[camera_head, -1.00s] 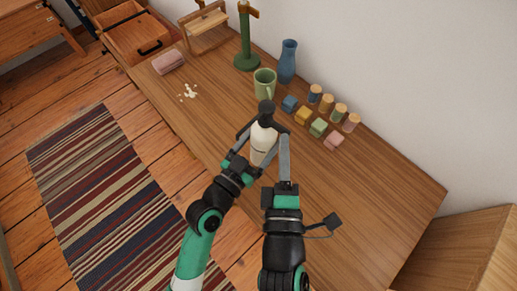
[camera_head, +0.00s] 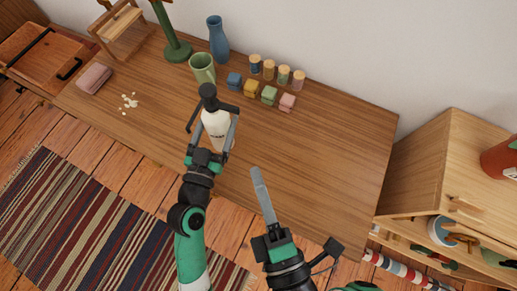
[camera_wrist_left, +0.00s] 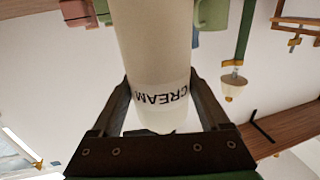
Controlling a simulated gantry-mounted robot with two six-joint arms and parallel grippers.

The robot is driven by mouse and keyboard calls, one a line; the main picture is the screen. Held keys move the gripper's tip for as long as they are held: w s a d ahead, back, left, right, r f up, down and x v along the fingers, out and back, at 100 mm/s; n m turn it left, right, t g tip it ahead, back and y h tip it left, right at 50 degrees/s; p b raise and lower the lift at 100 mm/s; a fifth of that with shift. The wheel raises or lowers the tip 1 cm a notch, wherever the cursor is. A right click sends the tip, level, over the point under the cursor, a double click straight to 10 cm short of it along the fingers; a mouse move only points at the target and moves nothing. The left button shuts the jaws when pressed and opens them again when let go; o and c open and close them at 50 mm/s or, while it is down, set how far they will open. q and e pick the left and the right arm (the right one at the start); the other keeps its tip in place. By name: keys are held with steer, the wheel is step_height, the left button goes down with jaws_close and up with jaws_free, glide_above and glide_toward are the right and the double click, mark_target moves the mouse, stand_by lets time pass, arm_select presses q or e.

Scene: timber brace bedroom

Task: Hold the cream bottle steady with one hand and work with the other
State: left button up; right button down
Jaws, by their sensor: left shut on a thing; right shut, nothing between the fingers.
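The cream bottle (camera_head: 215,124) is off-white with a dark cap (camera_head: 208,92) and stands on the wooden table. In the left wrist view the bottle (camera_wrist_left: 155,50) fills the middle, with the word CREAM on its label. My left gripper (camera_head: 212,128) is shut on the bottle, one finger on each side. My right gripper (camera_head: 257,175) is shut and empty, to the right of the bottle and apart from it, over the table's front part.
The table's right part (camera_head: 340,150) is clear. A shelf unit (camera_head: 430,170) stands right.

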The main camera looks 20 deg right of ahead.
arm_select(q)
steer(key=o, duration=1.5)
steer(key=shift+f, duration=0.1)
steer(key=shift+o, duration=0.2)
steer(key=shift+s, duration=0.1)
steer(key=v, duration=1.2)
